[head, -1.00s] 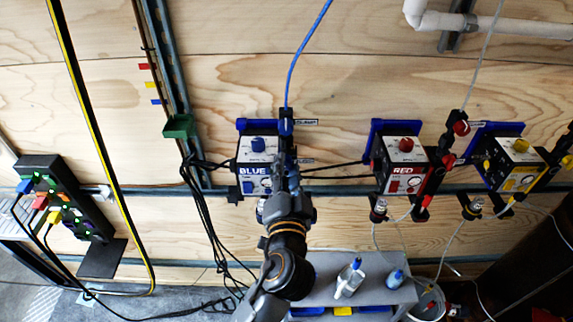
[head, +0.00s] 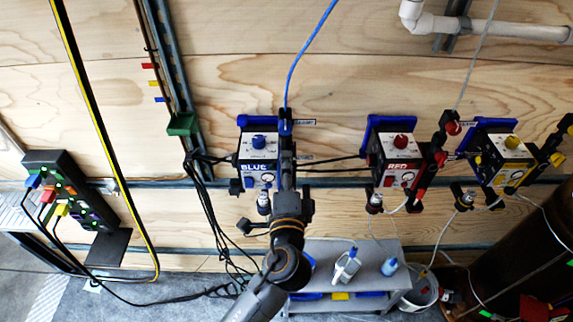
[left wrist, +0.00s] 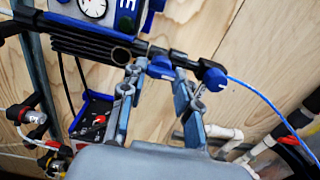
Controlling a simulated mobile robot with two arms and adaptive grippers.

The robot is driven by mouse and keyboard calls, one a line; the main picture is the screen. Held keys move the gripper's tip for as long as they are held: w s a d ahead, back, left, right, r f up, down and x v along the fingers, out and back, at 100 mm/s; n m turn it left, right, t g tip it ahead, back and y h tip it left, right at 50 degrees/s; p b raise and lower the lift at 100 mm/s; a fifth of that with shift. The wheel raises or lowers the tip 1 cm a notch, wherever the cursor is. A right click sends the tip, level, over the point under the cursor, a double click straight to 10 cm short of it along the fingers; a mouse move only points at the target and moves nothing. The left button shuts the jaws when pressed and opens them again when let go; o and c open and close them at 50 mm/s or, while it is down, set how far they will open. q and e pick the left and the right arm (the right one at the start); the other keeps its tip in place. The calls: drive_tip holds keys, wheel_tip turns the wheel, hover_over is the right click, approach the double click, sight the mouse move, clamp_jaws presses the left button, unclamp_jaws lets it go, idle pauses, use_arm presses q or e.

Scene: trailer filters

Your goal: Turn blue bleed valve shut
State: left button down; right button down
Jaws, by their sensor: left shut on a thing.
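The blue pump box (head: 257,160), labelled BLUE, is on the wooden wall in the head view. A dark manifold pipe with blue valve knobs runs along its right side. My left gripper (head: 287,180) reaches up to this pipe and hides much of its lower part. In the left wrist view, my left gripper (left wrist: 156,82) has its fingers on either side of a blue valve knob (left wrist: 160,67), shut on it. Another blue knob (left wrist: 214,78) sits to the right, near the blue hose. The knob's exact angle is hard to tell. My right gripper is not in view.
The red box (head: 396,160) and yellow box (head: 504,160) hang to the right with their own valves. A grey cart (head: 325,258) with bottles stands below. Black cables hang left of the blue box.

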use_arm(q)
drive_tip(key=shift+r, duration=0.15)
idle(0.3)
drive_tip(key=c, duration=1.1)
unclamp_jaws()
drive_tip(key=shift+w, duration=0.1)
drive_tip(key=shift+o, duration=0.7)
drive_tip(key=s, duration=1.2)
